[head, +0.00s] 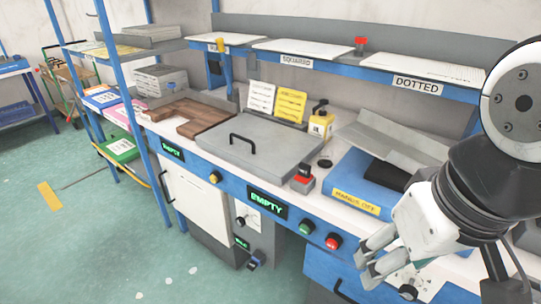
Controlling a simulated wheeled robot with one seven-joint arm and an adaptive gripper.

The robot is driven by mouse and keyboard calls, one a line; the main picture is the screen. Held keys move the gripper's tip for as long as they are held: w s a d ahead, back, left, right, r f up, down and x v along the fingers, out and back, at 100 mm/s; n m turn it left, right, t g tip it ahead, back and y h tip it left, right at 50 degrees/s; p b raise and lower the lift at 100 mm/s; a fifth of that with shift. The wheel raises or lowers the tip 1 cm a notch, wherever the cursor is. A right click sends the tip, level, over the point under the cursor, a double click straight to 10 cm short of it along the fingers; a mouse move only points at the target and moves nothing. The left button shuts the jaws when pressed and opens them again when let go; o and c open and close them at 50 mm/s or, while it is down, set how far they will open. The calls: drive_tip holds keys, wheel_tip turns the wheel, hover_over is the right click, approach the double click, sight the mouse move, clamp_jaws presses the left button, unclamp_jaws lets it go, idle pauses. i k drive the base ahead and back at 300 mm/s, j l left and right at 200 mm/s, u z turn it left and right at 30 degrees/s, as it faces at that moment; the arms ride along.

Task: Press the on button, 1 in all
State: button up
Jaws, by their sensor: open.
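A green button (306,227) sits on the blue front panel of the workbench, right of centre. A red button (333,240) sits just to its right on the same panel. No readable label marks either as the on button; the green one looks the likely match. My gripper (366,263) is at the lower right, its fingers pointing left and spread apart with nothing between them. It is to the right of and lower in the picture than both buttons, apart from them. Its fingers hide part of the bench front.
A green-lit "EMPTY" display (267,202) is left of the buttons. A small red-topped switch box (302,179) stands above them on the bench. A grey lid with a handle (251,145) lies farther back. A blue machine (362,190) stands behind my gripper.

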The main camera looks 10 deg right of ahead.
sight(304, 229)
drive_tip(key=i, duration=0.6)
drive_tip(key=k+j, duration=0.15)
drive_tip(key=j, duration=0.25)
drive_tip(key=k+j, duration=0.1)
drive_tip(key=j, duration=0.3)
drive_tip(key=k+j, duration=0.15)
drive_tip(key=j, duration=0.2)
drive_tip(key=k+j+u, duration=0.1)
drive_tip(key=j, duration=0.3)
drive_tip(key=k+j, duration=0.1)
drive_tip(key=j, duration=0.3)
drive_tip(key=k+j, duration=0.15)
drive_tip(key=j, duration=0.25)
